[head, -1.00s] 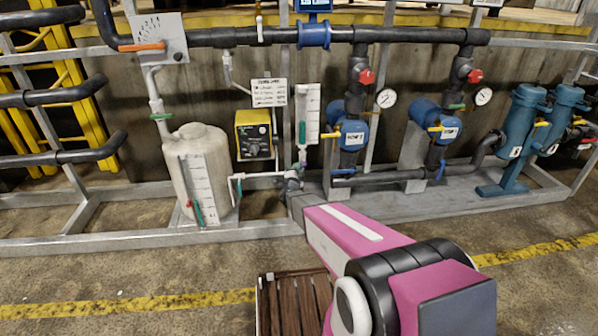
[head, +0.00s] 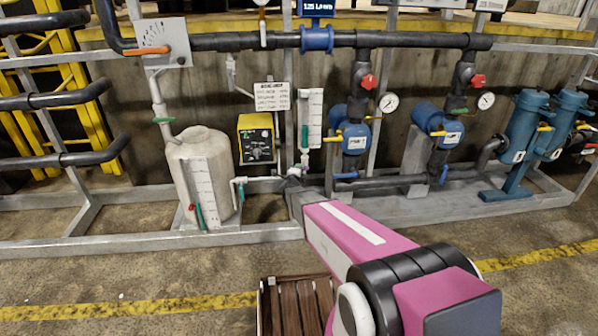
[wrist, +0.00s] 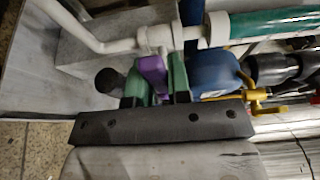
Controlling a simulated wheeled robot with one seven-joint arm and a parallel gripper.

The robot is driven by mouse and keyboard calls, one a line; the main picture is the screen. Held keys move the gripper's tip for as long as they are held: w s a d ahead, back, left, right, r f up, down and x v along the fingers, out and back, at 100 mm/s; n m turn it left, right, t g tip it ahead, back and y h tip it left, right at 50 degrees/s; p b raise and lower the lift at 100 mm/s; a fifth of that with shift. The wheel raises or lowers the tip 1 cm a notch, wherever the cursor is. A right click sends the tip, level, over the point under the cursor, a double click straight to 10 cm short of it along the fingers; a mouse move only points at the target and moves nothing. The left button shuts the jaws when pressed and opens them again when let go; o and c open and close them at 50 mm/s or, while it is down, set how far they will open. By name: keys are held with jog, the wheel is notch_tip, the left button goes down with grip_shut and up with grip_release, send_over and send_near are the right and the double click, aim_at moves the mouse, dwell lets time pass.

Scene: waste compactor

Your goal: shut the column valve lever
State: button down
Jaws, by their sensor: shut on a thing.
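The purple column valve lever (wrist: 152,70) sits between the two green fingertips of my gripper (wrist: 159,78) in the wrist view. My gripper is shut on it. The lever's root meets a white pipe fitting (wrist: 158,38), below the clear column with teal liquid (wrist: 275,22). In the head view the column (head: 312,118) stands upright on its graduated white plate. A small purple spot of the lever (head: 304,169) shows at its foot, beside my gripper (head: 294,180). The fingertips are too small to make out there, and the fingers hide part of the lever in the wrist view.
A white tank (head: 203,165) and a yellow pump box (head: 257,138) stand left of the column. A blue pump (head: 350,136) with a yellow handle is close on the right; its blue body shows beside my fingers in the wrist view (wrist: 215,72).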

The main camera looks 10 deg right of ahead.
jog(key=c, duration=1.1)
grip_release()
jog(key=shift+o, duration=0.2)
jog(key=v, duration=1)
jog(key=shift+s+a, duration=0.15)
jog(key=shift+s, duration=0.2)
